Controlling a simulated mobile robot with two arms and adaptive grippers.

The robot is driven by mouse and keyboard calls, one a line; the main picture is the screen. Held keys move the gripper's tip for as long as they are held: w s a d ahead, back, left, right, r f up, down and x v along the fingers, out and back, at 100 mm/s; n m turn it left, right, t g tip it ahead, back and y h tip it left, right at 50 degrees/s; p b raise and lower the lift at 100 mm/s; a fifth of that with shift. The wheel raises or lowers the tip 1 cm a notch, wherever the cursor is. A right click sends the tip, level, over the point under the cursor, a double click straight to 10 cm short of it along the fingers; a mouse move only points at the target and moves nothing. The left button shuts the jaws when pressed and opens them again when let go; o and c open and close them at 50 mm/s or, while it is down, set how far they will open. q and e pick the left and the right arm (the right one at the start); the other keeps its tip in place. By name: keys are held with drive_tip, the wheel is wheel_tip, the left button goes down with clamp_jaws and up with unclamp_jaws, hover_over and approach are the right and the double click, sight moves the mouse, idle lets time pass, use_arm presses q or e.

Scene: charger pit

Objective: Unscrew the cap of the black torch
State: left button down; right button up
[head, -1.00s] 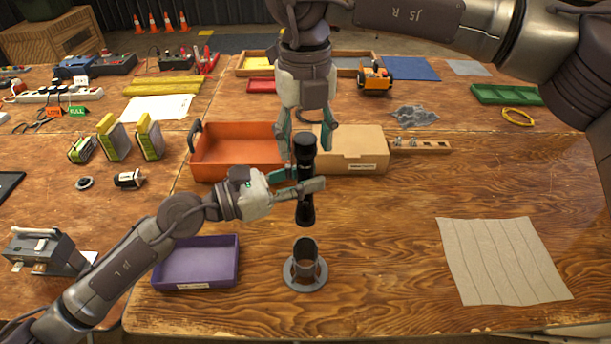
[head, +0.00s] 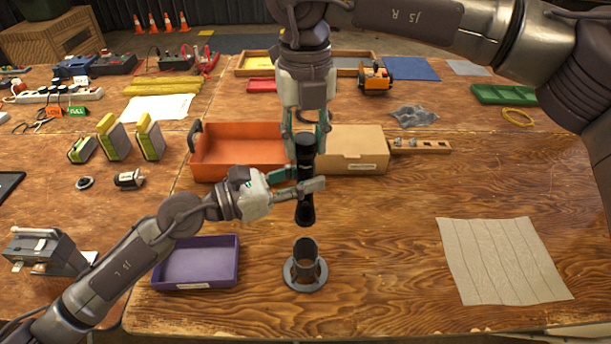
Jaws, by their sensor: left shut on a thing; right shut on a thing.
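The black torch (head: 306,212) is upright in the middle of the head view, held above the table. My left gripper (head: 305,188) comes in from the left and is shut on the torch's body at mid-height. My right gripper (head: 306,138) points down from above and is shut on the cap (head: 305,150) at the torch's upper end. The fingers partly cover the torch, and I cannot see a gap between cap and body.
A grey round holder with a flange (head: 306,278) stands on the table below the torch. A purple tray (head: 195,264) is left of it. An orange bin (head: 235,176) and a cardboard box (head: 352,163) stand behind. A beige cloth (head: 500,262) lies at right; the table between is clear.

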drive_tip(key=n, duration=0.3)
drive_tip(key=shift+n, duration=0.4)
drive_tip(key=shift+n, duration=0.6)
drive_tip(key=n, duration=0.4)
drive_tip(key=shift+n, duration=0.3)
drive_tip(key=n, duration=0.3)
drive_tip(key=shift+n, duration=1.4)
